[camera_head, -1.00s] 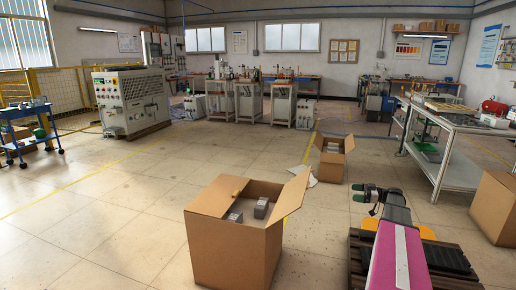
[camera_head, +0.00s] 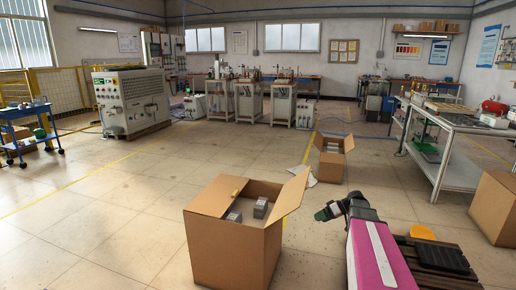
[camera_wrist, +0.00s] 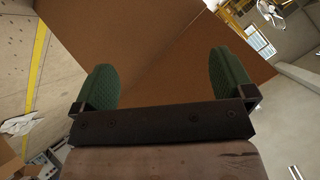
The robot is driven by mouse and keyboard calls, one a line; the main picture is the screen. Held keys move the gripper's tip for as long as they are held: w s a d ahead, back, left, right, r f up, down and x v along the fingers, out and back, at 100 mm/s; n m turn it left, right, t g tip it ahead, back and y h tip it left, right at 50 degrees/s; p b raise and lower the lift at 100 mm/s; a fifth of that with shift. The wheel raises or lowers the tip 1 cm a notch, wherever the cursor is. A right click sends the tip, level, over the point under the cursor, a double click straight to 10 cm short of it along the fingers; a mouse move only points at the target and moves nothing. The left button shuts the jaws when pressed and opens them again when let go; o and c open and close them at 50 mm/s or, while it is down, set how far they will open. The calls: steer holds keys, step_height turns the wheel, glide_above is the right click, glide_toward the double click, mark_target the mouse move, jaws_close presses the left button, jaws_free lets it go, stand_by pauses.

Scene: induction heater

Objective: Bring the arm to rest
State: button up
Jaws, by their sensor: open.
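My gripper (camera_head: 328,212) is at the end of my pink arm, right of the large open box and above the floor. In the wrist view my gripper (camera_wrist: 162,92) shows two green finger pads spread wide apart with nothing between them. A brown cardboard surface (camera_wrist: 150,50) fills the view beyond the fingers. The open cardboard box (camera_head: 232,240) stands on the floor, with grey metal blocks (camera_head: 260,207) inside it. My gripper is beside the box's raised right flap and appears apart from it.
A smaller open box (camera_head: 333,160) stands farther back. Another box (camera_head: 497,205) is at the right edge, near a metal workbench (camera_head: 455,130). A grey control cabinet (camera_head: 132,100) stands at the back left. The floor (camera_head: 120,215) at left is clear.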

steer(key=s+a+f+m+h, duration=0.2)
steer(key=s+a+h, duration=0.3)
steer(key=s, duration=0.4)
steer(key=s+a+f+m+g+h, duration=0.1)
steer(key=s+a+m+h, duration=0.4)
steer(key=s, duration=0.4)
steer(key=shift+a+f+m+h, duration=0.3)
steer(key=shift+a+f+h, duration=0.05)
steer(key=shift+a+h, duration=0.05)
steer(key=shift+s, duration=0.1)
stand_by(0.5)
